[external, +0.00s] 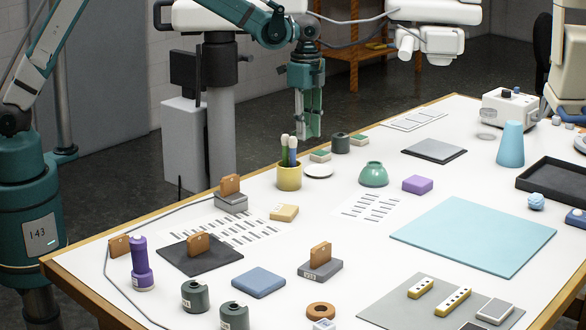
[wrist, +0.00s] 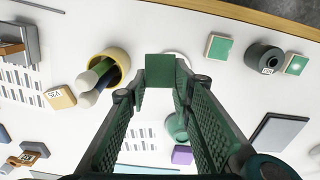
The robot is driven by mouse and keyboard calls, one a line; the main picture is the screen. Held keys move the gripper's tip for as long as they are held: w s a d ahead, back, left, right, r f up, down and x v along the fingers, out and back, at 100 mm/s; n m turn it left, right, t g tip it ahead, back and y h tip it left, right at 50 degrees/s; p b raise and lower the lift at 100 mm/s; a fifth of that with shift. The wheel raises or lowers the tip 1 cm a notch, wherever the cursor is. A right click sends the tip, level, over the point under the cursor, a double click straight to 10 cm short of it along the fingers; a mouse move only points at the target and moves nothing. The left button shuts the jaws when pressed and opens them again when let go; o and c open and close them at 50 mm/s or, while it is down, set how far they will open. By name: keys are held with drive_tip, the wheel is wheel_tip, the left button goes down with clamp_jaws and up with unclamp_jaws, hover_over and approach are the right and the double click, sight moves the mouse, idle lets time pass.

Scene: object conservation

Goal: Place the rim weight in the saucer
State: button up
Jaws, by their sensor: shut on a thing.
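My gripper (external: 309,128) hangs above the table, over the far-left part near the saucer. It is shut on a small green block, seen square between the fingertips in the wrist view (wrist: 161,69); I take this to be the rim weight, though no label on it shows. The white saucer (external: 318,171) lies flat on the table below, apart from the block. In the wrist view the saucer is mostly hidden behind the block and fingers. It looks empty in the external view.
A yellow cup with pens (external: 289,178) stands just left of the saucer. Two green-topped blocks (external: 320,156) (external: 358,140) and a dark green weight (external: 340,145) stand behind it. A green bowl (external: 373,175) and purple block (external: 417,185) are to the right.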

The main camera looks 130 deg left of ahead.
drive_tip(key=shift+m, duration=0.8)
drive_tip(key=w+a+p, duration=0.1)
drive_tip(key=w, duration=0.1)
drive_tip(key=w+a+p, duration=0.1)
drive_tip(key=a, duration=0.1)
drive_tip(key=shift+w+r, duration=0.4)
drive_tip(key=shift+f, duration=0.1)
drive_tip(key=p, duration=0.1)
hover_over(322, 173)
drive_tip(key=shift+f, duration=3.05)
drive_tip(key=shift+f+p, duration=0.3)
drive_tip(key=shift+f, duration=1.55)
drive_tip(key=shift+f, duration=0.15)
drive_tip(key=o, duration=1)
